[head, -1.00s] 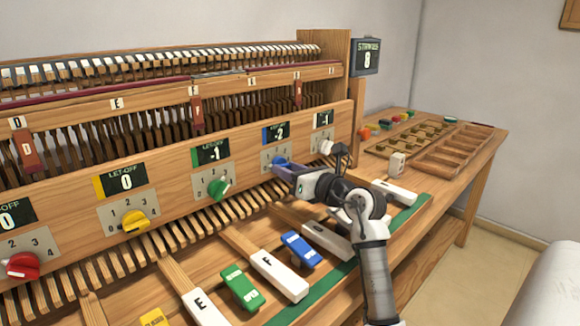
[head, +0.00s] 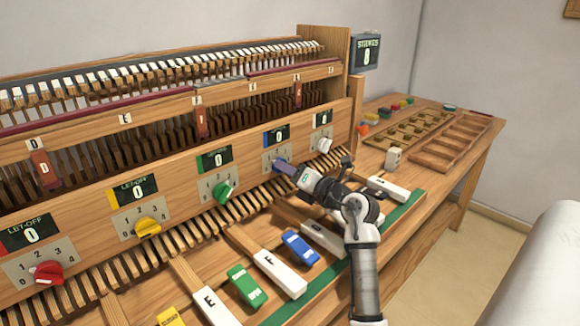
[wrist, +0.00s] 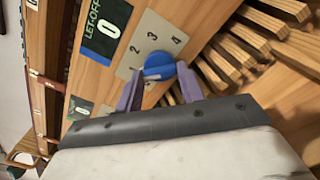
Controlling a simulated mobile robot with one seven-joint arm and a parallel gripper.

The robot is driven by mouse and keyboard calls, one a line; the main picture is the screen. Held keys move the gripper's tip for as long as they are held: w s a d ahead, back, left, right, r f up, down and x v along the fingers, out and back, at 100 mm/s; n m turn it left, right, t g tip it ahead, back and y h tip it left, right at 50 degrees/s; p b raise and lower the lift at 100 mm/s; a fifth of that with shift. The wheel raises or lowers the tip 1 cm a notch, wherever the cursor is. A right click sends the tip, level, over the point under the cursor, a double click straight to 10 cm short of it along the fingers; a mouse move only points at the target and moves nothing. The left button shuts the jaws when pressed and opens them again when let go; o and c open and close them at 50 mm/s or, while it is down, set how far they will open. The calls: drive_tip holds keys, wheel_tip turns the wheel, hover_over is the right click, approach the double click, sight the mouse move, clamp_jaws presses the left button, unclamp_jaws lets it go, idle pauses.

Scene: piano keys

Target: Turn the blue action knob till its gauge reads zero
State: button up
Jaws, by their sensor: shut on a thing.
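The blue knob (wrist: 158,66) sits on a pale dial plate with numbers around it, on the wooden front panel. In the wrist view its gauge (wrist: 103,28) reads 0 under LET-OFF. In the head view the blue-edged gauge (head: 277,135) above that knob also reads 0. My gripper (wrist: 160,80) has its two purple fingers on either side of the blue knob and is shut on it. In the head view my gripper (head: 286,169) reaches the panel from the right and hides most of the blue knob.
Green (head: 223,192), yellow (head: 147,228) and red (head: 48,272) knobs sit to the left, a white knob (head: 325,146) to the right. Large keys (head: 280,274) lie below the arm. A small pale block (head: 393,157) and wooden trays stand on the right bench.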

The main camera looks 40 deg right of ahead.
idle(0.4)
drive_tip(key=o, duration=1)
drive_tip(key=s+d+b, duration=0.1)
drive_tip(key=s+b, duration=0.2)
drive_tip(key=s, duration=1)
drive_tip(key=shift+s, duration=0.4)
drive_tip(key=shift+r, duration=0.15)
